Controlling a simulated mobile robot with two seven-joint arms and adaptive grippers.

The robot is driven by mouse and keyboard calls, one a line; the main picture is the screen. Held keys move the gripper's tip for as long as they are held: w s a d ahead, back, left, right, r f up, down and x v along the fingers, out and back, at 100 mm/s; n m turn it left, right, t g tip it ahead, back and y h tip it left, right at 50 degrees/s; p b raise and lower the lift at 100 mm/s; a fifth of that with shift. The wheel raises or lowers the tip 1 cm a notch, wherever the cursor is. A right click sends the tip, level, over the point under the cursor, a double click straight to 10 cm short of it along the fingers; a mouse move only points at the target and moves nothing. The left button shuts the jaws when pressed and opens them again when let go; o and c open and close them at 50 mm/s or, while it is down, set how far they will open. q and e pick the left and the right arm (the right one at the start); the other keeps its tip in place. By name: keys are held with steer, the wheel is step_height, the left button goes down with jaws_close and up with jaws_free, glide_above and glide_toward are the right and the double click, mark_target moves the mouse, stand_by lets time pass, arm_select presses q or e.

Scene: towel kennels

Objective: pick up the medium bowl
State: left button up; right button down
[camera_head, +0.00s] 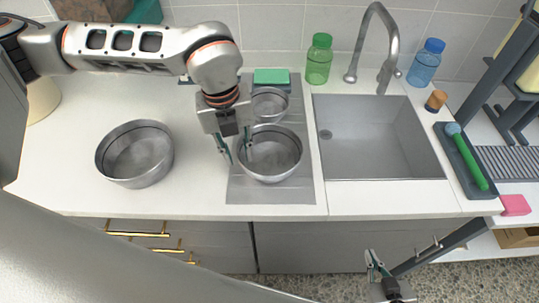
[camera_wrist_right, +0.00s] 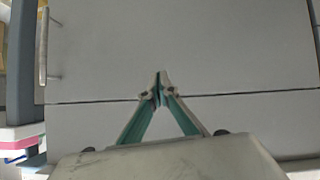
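The medium bowl (camera_head: 280,170) is a round grey metal bowl on the grey mat in front of a smaller bowl (camera_head: 268,104). A larger bowl (camera_head: 135,178) stands to the left on the white counter. My left gripper (camera_head: 235,152) points down at the medium bowl's left edge. Its fingers are apart, one left of the bowl and one over its left rim; I see nothing gripped between them. Whether a finger touches the rim I cannot tell. My right gripper (camera_head: 378,268) is low in front of the counter; in the right wrist view (camera_wrist_right: 159,78) its fingertips meet, empty.
A green sponge (camera_head: 271,76) lies behind the small bowl. The sink (camera_head: 380,140) with its tall faucet (camera_head: 391,55) is to the right. Green (camera_head: 319,60) and blue (camera_head: 426,63) bottles stand at the back. Counter between the large bowl and the mat is clear.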

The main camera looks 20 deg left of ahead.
arm_select(q)
jaws_close()
steer(key=shift+r, duration=0.15)
